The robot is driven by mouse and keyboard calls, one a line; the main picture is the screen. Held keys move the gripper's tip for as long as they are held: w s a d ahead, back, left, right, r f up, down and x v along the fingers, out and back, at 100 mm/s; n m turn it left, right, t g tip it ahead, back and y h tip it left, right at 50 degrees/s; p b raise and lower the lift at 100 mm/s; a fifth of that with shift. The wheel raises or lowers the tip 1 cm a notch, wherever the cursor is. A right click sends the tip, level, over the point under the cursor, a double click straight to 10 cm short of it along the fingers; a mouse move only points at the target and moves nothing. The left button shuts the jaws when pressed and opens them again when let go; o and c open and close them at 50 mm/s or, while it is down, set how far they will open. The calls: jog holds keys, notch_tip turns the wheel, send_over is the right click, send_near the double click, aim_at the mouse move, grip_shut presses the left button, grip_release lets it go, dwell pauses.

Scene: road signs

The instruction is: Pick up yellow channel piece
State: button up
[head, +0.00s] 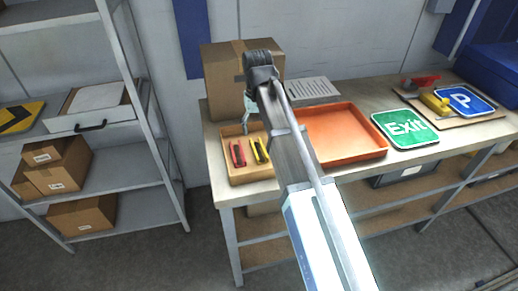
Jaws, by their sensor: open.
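A yellow channel piece (260,151) lies in a shallow wooden tray (252,175) at the left end of the workbench. A red channel piece (238,154) lies beside it, to its left, in the same tray. My gripper (247,122) shows in part above the back of the tray, behind my arm. It is open and apart from the yellow piece. My arm link passes just right of the yellow piece and hides part of the tray's right side.
A cardboard box (222,82) stands right behind the tray. An orange tray (345,135) lies to the right, then a green Exit sign (405,129) and a blue parking sign (466,101). A metal shelf (120,195) with boxes stands left.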

aim_at(259, 152)
jog(key=shift+f+p, duration=0.35)
jog(key=shift+f, duration=1.65)
jog(key=shift+d+f+p, duration=0.2)
jog(key=shift+f+p, duration=0.85)
jog(key=shift+f, duration=1.55)
grip_shut()
